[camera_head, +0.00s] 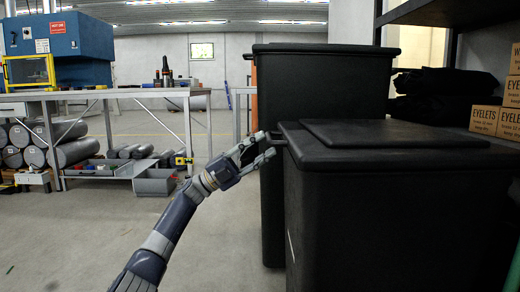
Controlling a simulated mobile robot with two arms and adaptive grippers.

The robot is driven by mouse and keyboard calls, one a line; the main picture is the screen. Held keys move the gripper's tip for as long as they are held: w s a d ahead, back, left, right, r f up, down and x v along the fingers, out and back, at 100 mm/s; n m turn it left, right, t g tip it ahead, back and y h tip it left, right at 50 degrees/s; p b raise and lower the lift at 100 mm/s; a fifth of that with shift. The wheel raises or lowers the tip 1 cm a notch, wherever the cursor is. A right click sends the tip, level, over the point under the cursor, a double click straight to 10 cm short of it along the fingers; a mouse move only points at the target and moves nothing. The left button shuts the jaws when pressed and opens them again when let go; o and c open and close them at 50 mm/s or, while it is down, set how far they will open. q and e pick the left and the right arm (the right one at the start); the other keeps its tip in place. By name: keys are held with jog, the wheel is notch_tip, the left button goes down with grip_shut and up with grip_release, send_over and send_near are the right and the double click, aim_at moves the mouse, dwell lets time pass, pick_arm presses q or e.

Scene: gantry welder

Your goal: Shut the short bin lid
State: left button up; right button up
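The short bin (395,225) is a black box at the right front. Its black lid (390,134) lies flat across the top, with a raised panel. I see no gap under it from here, and its far edge is partly hidden. My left gripper (272,144) is at the bin's upper left corner, by the lid's rim. Its fingers are apart, with nothing clearly held between them. Whether they touch the rim, I cannot tell. My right gripper is not in view.
A taller black bin (322,80) stands right behind the short one. Boxes marked EYELETS (485,120) and black folded material (440,95) sit on shelving at right. A metal workbench (130,93) with cylinders below stands at left. The floor (60,250) at front left is clear.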

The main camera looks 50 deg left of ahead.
pick_arm(q)
jog(key=v, duration=1.2)
dwell(0.5)
